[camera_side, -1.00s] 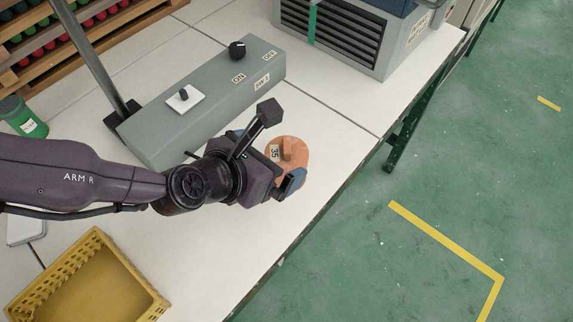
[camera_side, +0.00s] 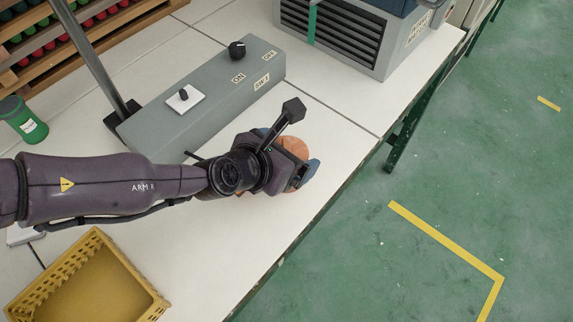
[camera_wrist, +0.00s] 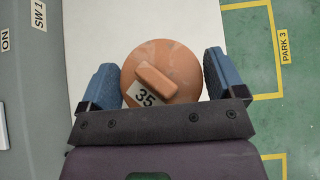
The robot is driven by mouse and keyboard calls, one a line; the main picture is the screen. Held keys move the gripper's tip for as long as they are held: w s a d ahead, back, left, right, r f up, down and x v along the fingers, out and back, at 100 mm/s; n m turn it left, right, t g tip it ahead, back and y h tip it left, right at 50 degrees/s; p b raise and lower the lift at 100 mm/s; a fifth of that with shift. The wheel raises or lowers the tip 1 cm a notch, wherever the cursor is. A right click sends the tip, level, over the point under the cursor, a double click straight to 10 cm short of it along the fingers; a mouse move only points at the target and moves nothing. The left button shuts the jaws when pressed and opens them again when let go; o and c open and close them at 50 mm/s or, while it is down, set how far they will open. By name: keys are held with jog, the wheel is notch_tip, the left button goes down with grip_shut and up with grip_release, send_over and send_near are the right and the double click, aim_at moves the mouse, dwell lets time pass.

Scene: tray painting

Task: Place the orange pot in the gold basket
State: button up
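The orange pot (camera_side: 295,147) is round, with a bar-like handle on top and a white label reading 35. It stands on the white table near the front edge, mostly hidden by my gripper in the side view. In the wrist view the pot (camera_wrist: 178,62) lies between my two blue fingers. My gripper (camera_wrist: 163,80) is open around it, with small gaps that look clear on both sides; my gripper also shows in the side view (camera_side: 287,160). The gold basket (camera_side: 88,284) is an open crate at the lower left of the side view and looks empty.
A long grey switch box (camera_side: 200,110) with knobs and labels lies behind my gripper. A green-lidded jar (camera_side: 22,120) is at the left. A grey vented unit (camera_side: 345,40) stands at the back. The table (camera_side: 210,255) is clear between the pot and the basket.

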aim_at(287, 145)
jog(key=shift+r, duration=0.1)
jog(key=c, duration=0.9)
jog(key=shift+r, duration=0.15)
jog(key=shift+r, duration=0.25)
notch_tip(287, 145, up, 2)
jog(key=shift+r, duration=0.25)
jog(key=a+v, duration=0.1)
jog(key=v, duration=1.6)
jog(key=shift+w+f, duration=0.25)
